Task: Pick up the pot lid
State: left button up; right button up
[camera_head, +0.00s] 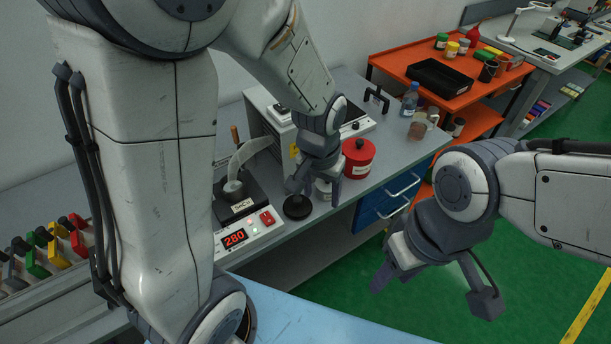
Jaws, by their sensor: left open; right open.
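A small round black lid-like piece (297,208) lies on the grey bench near its front edge, beside the solder pot unit (240,207) with its red "280" display. I take it to be the pot lid. My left gripper (315,192) points down just above and behind it, open, with one finger close over the black piece. Whether that finger touches it, I cannot tell. My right gripper (433,291) is open and empty, over the green floor in front of the bench.
A red lidded canister (358,158) stands right of my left gripper. A grey box unit (270,120) stands behind. An orange cart (393,62) with a black tray (439,77) is beyond. The blue surface (310,320) in front is clear.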

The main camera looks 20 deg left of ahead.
pick_arm(q)
jog(key=w+a+f+n+p, duration=0.2)
jog(key=w+a+n, duration=0.1)
jog(key=w+a, duration=0.4)
send_over(297, 198)
jog(key=shift+y, duration=0.3)
jog(key=f, duration=0.4)
jog(key=shift+s+f+p, duration=0.3)
jog(key=shift+f+p, duration=0.05)
jog(key=shift+f, duration=1)
jog(key=f, duration=0.2)
jog(key=f+b, duration=0.1)
jog(key=f, duration=0.1)
jog(key=shift+w+d+f, duration=0.1)
jog(key=shift+w+f, duration=0.1)
pick_arm(e)
notch_tip(297, 198, up, 3)
jog(key=shift+s+a+f, duration=0.1)
pick_arm(q)
grip_shut()
